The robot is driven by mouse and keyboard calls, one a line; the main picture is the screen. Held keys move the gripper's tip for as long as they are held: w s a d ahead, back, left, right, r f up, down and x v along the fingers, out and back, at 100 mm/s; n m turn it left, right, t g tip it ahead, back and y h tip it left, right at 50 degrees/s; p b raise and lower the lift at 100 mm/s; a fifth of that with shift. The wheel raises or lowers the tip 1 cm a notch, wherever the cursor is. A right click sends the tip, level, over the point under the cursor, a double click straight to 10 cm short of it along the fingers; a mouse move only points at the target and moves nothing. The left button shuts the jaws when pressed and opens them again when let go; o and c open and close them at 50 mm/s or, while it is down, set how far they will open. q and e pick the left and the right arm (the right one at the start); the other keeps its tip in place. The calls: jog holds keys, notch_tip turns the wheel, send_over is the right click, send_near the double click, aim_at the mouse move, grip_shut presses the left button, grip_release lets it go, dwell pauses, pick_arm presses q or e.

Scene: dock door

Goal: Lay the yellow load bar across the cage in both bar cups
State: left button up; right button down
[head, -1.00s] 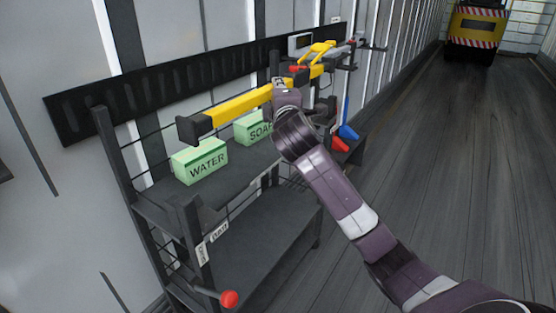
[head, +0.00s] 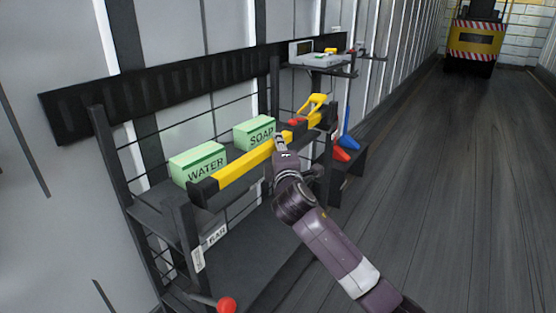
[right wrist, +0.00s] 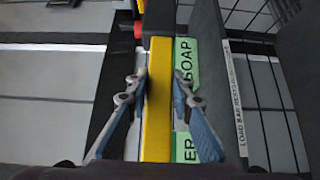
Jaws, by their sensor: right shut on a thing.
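The yellow load bar (head: 245,169) with black ends spans the front of the dark cage (head: 187,215), in front of the green boxes. Its yellow lever and red part show near the right end. My right gripper (head: 282,148) is shut on the bar right of its middle. In the right wrist view, the gripper's fingers (right wrist: 159,92) flank the bar (right wrist: 159,100). The left black end is close to the top of the front left post, and the right end is near the right post. I cannot make out the bar cups or tell whether the ends sit in them. My left gripper is not in view.
The green WATER box (head: 199,163) and SOAP box (head: 254,132) stand on the cage's shelf behind the bar. A small shelf with a grey device (head: 318,59) is at the upper right. A red-knobbed lever (head: 226,305) sticks out low in front. The floor (head: 430,190) is clear to the right.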

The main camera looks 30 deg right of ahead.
notch_tip(320, 180, down, 2)
jog(key=shift+f+b, duration=0.1)
jog(key=shift+b, duration=0.4)
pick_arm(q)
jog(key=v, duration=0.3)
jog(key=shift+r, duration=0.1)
pick_arm(e)
jog(key=shift+f, duration=0.4)
jog(key=shift+f, duration=0.25)
jog(key=c, duration=2)
grip_release()
jog(key=shift+f, duration=0.25)
jog(key=shift+c, duration=0.2)
jog(key=o, duration=0.4)
jog(key=shift+c, duration=0.2)
jog(key=shift+r, duration=0.15)
